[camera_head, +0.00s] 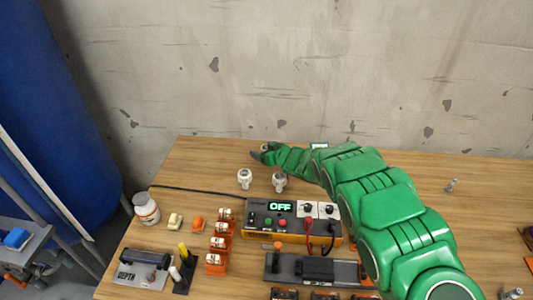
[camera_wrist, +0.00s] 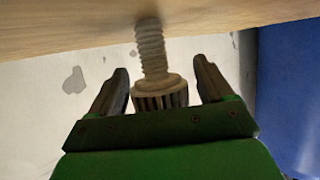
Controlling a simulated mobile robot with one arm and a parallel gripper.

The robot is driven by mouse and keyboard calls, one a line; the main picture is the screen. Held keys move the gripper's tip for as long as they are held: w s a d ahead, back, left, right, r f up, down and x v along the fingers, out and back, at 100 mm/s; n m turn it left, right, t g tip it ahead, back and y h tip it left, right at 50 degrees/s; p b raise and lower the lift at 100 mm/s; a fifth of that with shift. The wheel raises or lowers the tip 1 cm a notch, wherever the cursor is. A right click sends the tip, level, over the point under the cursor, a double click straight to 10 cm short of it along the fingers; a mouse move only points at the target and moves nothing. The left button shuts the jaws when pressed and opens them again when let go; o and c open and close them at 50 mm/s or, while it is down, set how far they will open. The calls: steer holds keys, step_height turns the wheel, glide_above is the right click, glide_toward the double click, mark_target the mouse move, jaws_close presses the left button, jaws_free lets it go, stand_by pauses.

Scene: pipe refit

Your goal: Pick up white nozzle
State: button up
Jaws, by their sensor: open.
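Two small whitish nozzle-like pieces stand on the wooden table in the head view, a left one (camera_head: 244,178) and a right one (camera_head: 279,181). My gripper (camera_head: 261,153) is near the table's back edge, a little behind them in that view. In the wrist view one pale nozzle (camera_wrist: 153,62) shows, with a threaded stem toward the wood and a ribbed dark-and-white collar. My open gripper (camera_wrist: 160,76) has one finger on each side of the collar, with gaps visible. Which of the two pieces this is, I cannot tell. The collar's lower end is hidden by my gripper body.
A control box (camera_head: 290,222) reading OFF stands in front of the pieces, with a black cable running left. A concrete wall (camera_head: 300,70) rises behind the table.

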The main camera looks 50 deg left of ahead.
steer(key=shift+c, duration=0.4)
steer(key=c, duration=0.9)
steer(key=shift+c, duration=0.2)
